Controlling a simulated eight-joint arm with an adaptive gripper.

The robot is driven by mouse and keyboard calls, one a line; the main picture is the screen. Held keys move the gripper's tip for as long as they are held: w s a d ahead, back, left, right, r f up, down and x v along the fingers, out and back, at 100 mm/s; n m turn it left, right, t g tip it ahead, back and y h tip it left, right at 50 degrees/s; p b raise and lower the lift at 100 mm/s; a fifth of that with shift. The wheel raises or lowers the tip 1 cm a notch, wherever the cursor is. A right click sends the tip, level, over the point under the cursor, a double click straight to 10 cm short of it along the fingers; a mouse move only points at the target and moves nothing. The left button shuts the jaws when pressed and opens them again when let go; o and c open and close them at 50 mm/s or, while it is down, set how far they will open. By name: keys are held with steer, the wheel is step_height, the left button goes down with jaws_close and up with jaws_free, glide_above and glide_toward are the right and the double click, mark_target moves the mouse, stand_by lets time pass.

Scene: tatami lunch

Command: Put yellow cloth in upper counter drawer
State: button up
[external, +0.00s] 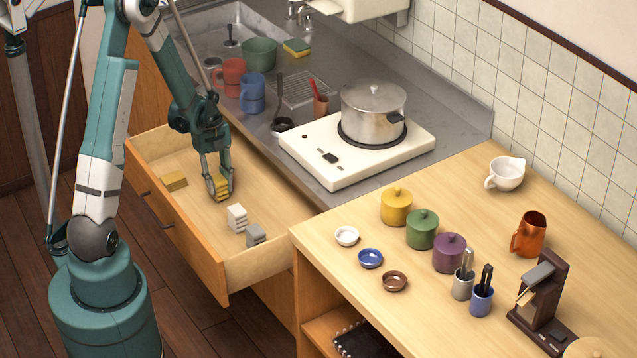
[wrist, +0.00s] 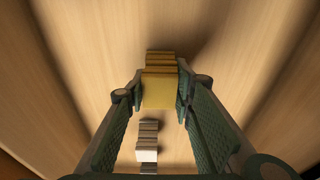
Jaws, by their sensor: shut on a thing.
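My gripper (external: 218,188) is inside the open counter drawer (external: 177,233), shut on a folded yellow cloth (external: 224,187). In the wrist view the cloth (wrist: 160,90) sits between the two fingertips (wrist: 162,95), low over the drawer floor; I cannot tell whether it touches the floor. A white folded stack (external: 237,218) and a grey folded one (external: 256,235) lie toward the drawer's right end; the white one (wrist: 147,155) shows below the held cloth in the wrist view.
The stove (external: 330,172) with a steel pot (external: 373,112) stands on the grey counter behind the drawer. Mugs and a green pot (external: 259,54) stand farther back. The wooden counter at right holds jars, small bowls and cups. The drawer has bare floor around the cloths.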

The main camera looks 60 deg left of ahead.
steer(key=shift+f, duration=0.1)
steer(key=o, duration=0.9)
step_height(320, 180, up, 12)
steer(key=a+p, duration=0.1)
steer(key=p, duration=0.2)
steer(key=shift+a, duration=0.35)
stand_by(0.3)
